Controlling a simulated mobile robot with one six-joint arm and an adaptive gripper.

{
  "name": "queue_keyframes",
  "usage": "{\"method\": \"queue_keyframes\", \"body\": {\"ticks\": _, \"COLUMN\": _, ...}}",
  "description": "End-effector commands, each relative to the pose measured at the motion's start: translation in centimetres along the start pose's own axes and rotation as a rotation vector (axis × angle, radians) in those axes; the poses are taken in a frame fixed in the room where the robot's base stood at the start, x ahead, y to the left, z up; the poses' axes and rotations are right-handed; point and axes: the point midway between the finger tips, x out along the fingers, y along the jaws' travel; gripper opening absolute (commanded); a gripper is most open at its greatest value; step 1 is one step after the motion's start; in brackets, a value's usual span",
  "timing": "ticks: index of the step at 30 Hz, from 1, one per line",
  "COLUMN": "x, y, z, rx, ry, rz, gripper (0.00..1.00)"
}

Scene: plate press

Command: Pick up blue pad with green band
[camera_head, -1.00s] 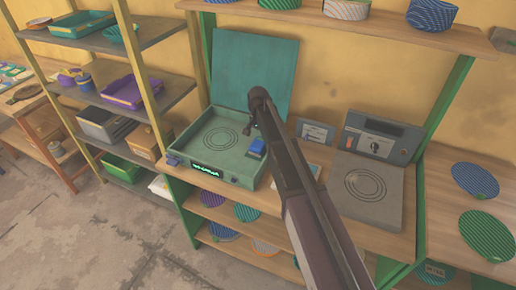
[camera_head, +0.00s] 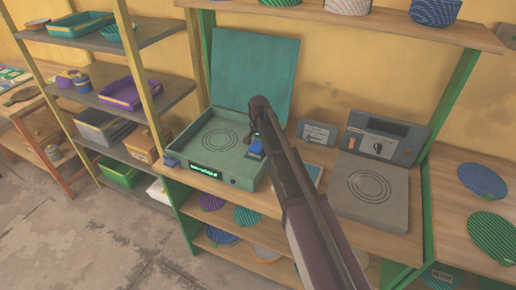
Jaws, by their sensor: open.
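A small blue block (camera_head: 257,147) sits at the right side of the open green press (camera_head: 211,151). It may be the blue pad, but I cannot make out a green band on it. My gripper (camera_head: 252,137) is open, just above and behind this block, partly overlapping it in the picture. The fingers are small and dark, and I cannot tell whether they touch it.
The press's teal lid (camera_head: 254,65) stands raised behind it. A grey plate machine (camera_head: 370,187) stands to the right on the bench. Shelves with trays (camera_head: 135,95) stand on the left. An upper shelf (camera_head: 340,27) overhangs the bench.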

Motion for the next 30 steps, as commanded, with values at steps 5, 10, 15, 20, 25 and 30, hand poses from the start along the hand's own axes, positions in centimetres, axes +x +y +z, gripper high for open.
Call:
{"method": "queue_keyframes", "body": {"ticks": 5, "x": 0.0, "y": 0.0, "z": 0.01, "rx": 0.0, "ry": 0.0, "rz": 0.0, "gripper": 1.0}}
{"method": "queue_keyframes", "body": {"ticks": 10, "x": 0.0, "y": -0.01, "z": 0.01, "rx": 0.0, "ry": 0.0, "rz": 0.0, "gripper": 0.76}}
{"method": "queue_keyframes", "body": {"ticks": 15, "x": 0.01, "y": -0.02, "z": 0.02, "rx": 0.0, "ry": 0.0, "rz": 0.0, "gripper": 0.32}}
{"method": "queue_keyframes", "body": {"ticks": 20, "x": 0.01, "y": -0.03, "z": 0.01, "rx": 0.0, "ry": 0.0, "rz": 0.0, "gripper": 0.24}}
{"method": "queue_keyframes", "body": {"ticks": 25, "x": -0.05, "y": -0.04, "z": 0.02, "rx": 0.0, "ry": 0.0, "rz": 0.0, "gripper": 0.24}}
{"method": "queue_keyframes", "body": {"ticks": 30, "x": -0.45, "y": -0.05, "z": 0.02, "rx": -0.001, "ry": 0.0, "rz": 0.0, "gripper": 0.24}}
